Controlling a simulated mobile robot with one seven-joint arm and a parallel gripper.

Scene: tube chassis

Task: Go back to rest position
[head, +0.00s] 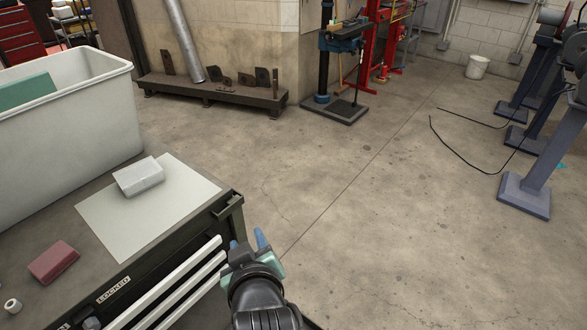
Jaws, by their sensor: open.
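My gripper (250,241) shows at the bottom middle of the head view, at the end of my dark arm. Its two blue-tipped fingers are apart with nothing between them. It is beside the front right corner of the dark tool cabinet (60,227), near the drawer fronts and over the floor. I cannot tell its exact height.
On the cabinet, a white block (139,176) sits on a pale sheet (165,215). A red block (54,262) and a small white roll (13,305) lie nearby. A white bin (65,140) holds a green item (27,91). Open floor (370,220) lies to the right.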

